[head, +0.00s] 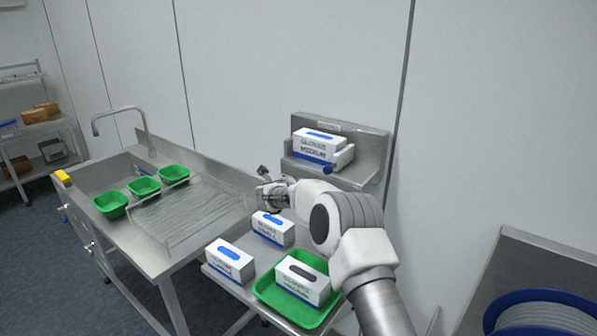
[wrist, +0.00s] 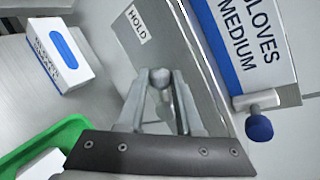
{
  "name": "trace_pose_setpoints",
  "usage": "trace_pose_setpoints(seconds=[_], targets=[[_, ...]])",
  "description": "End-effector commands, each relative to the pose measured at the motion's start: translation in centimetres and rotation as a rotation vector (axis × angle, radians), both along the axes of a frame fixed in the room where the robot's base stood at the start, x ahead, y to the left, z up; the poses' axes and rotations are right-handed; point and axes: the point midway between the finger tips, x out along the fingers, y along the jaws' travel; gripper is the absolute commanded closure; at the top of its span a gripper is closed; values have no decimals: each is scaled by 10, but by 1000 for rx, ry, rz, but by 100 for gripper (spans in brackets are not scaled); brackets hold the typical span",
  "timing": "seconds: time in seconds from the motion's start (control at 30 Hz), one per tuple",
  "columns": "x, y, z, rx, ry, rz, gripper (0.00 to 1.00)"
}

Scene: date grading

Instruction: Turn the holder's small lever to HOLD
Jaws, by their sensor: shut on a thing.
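The steel holder (head: 372,152) on the wall bears a white and blue GLOVES MEDIUM box (head: 318,146), which also shows at the upper right of the wrist view (wrist: 245,40). A HOLD label (wrist: 137,22) is on the holder's plate at the top of the wrist view. My gripper (wrist: 161,84) is shut on the small lever (wrist: 160,75); its rounded grey end shows between the fingertips, below and right of the label. In the head view my gripper (head: 270,196) is at the holder's left, and the lever cannot be made out clearly.
A blue knob (wrist: 259,128) stands beside the box. Below the holder, a table carries two glove boxes (head: 230,264) (head: 272,229) and a green tray (head: 262,291) with another box (head: 302,283). A steel sink counter (head: 170,250) with green tubs (head: 144,187) is at left.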

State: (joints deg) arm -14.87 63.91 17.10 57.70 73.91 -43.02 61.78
Motion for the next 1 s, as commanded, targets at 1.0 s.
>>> trace_pose_setpoints(seconds=[1.0], targets=[[2,3,-16,-274,182,-1,100]])
